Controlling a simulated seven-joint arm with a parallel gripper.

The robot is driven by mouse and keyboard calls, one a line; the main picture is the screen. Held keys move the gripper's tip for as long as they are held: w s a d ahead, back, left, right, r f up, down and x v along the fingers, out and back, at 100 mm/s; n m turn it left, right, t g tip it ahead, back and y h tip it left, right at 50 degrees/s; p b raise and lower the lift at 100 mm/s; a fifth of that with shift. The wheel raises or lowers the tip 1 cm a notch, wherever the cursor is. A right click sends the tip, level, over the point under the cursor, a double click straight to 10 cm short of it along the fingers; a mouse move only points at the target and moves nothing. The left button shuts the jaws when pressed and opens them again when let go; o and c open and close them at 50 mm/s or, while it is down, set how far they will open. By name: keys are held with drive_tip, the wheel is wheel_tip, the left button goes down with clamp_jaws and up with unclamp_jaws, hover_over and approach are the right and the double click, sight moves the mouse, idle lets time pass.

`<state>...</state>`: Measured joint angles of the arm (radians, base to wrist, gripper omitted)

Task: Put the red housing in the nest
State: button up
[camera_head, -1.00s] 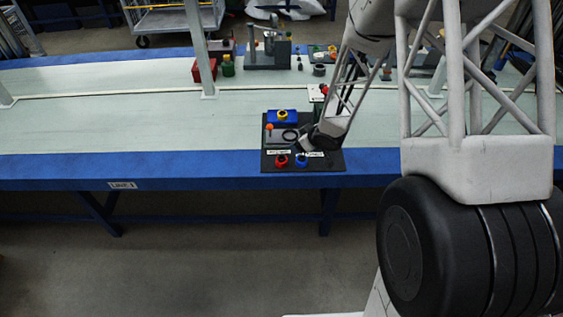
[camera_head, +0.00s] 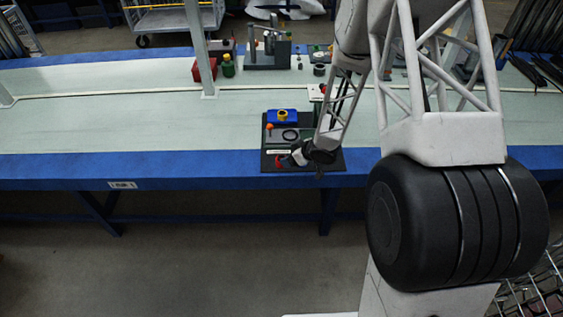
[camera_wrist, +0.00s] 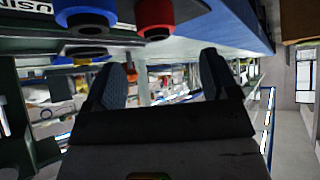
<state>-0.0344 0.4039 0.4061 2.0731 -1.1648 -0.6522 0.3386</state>
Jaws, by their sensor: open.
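My gripper (camera_head: 300,158) is low over the board's front edge. In the wrist view my gripper (camera_wrist: 160,78) is open, with nothing between its fingers. I cannot tell which part of the board is the nest.
The bench left of the board is clear.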

sight(281, 157)
drive_tip(key=shift+x, duration=1)
drive_tip(key=shift+w+f, duration=0.1)
drive_tip(key=shift+x, duration=2.5)
drive_tip(key=shift+w, duration=0.15)
drive_tip(key=c, duration=1)
drive_tip(key=shift+r, duration=0.3)
drive_tip(key=shift+c, duration=0.2)
drive_tip(key=shift+r, duration=0.95)
drive_tip(key=shift+s+d+r, duration=0.15)
drive_tip(key=shift+s+r, duration=0.25)
drive_tip(key=shift+r, duration=0.3)
drive_tip(key=s+d+r, duration=0.1)
drive_tip(key=s+d, duration=0.2)
drive_tip(key=s, duration=1.2)
drive_tip(key=shift+r, duration=0.15)
